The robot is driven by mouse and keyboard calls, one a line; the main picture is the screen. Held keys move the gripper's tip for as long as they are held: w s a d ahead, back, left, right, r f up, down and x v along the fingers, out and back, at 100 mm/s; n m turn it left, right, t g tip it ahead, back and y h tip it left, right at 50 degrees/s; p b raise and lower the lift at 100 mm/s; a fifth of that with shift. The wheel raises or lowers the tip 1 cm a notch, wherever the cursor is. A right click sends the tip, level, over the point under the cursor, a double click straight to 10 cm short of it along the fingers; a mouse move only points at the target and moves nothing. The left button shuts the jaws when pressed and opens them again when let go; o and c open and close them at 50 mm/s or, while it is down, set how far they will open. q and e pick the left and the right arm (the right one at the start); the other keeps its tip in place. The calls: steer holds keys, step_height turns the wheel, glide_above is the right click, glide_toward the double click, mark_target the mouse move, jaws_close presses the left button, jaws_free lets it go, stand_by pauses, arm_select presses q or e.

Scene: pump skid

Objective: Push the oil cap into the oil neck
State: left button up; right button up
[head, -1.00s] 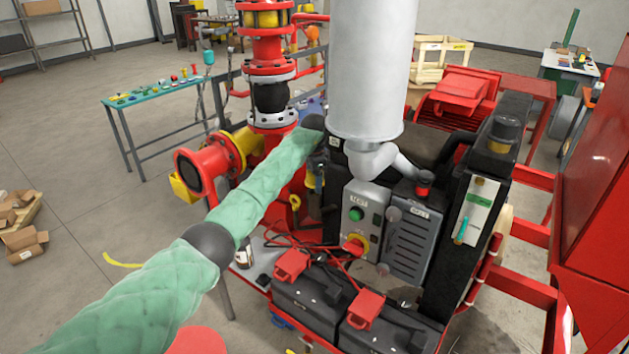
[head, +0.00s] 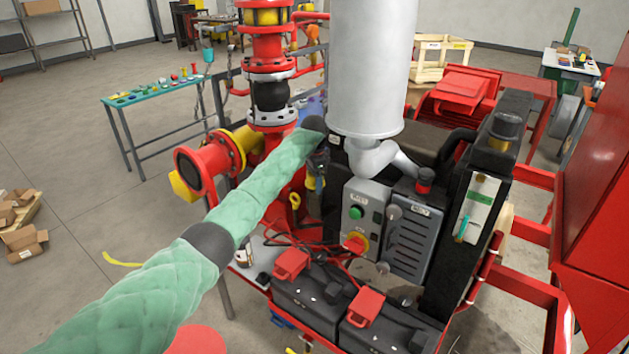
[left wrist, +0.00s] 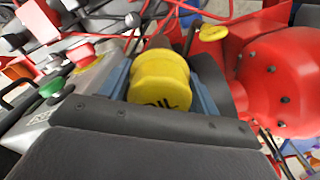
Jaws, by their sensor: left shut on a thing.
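The oil cap (left wrist: 160,82) is yellow with dark lettering, partly readable as "OIL". In the left wrist view it sits between the two blue fingers of my left gripper (left wrist: 161,70), which is shut on it. In the head view my left gripper (head: 319,160) is small and dark, pointing down beside the engine, left of the grey control box. A bit of yellow shows at its lower end. The oil neck cannot be made out; the cap and gripper hide what lies beyond, so I cannot tell whether they touch. My right gripper is not in view.
The grey control box (head: 362,215) with green and red buttons is close to the gripper. Red pump pipework (head: 208,165) stands to its left. Black batteries (head: 315,290) with red covers and loose red cables lie in front. A grey silencer (head: 368,70) rises behind.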

arm_select(q)
steer(key=shift+f+b, duration=0.45)
steer(key=shift+f, duration=0.3)
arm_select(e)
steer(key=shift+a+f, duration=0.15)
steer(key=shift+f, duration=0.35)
arm_select(q)
steer(key=shift+f+b, duration=0.3)
steer(key=shift+f, duration=0.15)
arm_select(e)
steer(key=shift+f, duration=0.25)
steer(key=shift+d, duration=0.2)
arm_select(q)
steer(key=o, duration=1.2)
steer(key=shift+r, duration=0.1)
step_height(320, 180, up, 6)
steer(key=b, duration=0.3)
steer(key=shift+b, duration=0.35)
steer(key=shift+r, duration=0.8)
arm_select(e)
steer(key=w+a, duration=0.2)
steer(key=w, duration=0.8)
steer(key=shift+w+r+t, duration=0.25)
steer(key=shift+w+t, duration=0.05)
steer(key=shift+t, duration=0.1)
arm_select(q)
steer(key=shift+f, duration=0.1)
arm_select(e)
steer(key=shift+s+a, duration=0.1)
